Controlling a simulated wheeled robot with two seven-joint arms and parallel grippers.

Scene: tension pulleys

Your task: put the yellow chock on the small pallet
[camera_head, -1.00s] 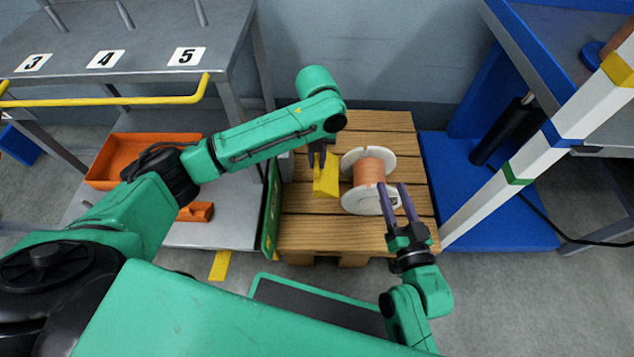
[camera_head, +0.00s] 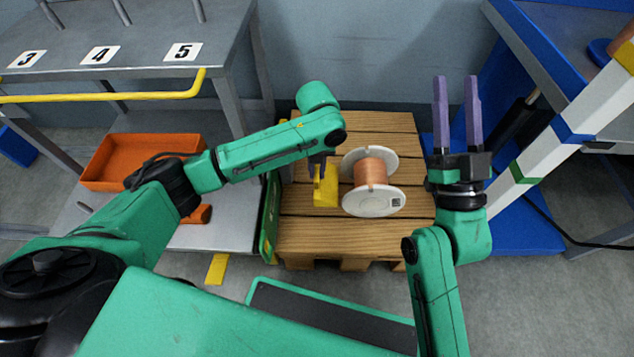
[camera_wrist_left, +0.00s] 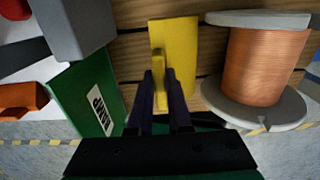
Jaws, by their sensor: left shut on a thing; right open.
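The yellow chock (camera_head: 326,192) is at the wooden pallet (camera_head: 345,232), left of the copper spool. My left gripper (camera_head: 320,165) is shut on the chock from above. In the left wrist view the chock (camera_wrist_left: 176,62) has its upright rib between the fingers of the left gripper (camera_wrist_left: 160,90). The chock's flat part appears on or just over the slats; contact is hard to tell. My right gripper (camera_head: 457,110) is open and empty, raised to the right of the pallet.
A copper wire spool (camera_head: 370,172) with white flanges lies on the pallet, close right of the chock. A green panel (camera_head: 271,215) stands along the pallet's left edge. An orange bin (camera_head: 105,178) sits on the shelf at left. A striped post (camera_head: 560,140) stands at right.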

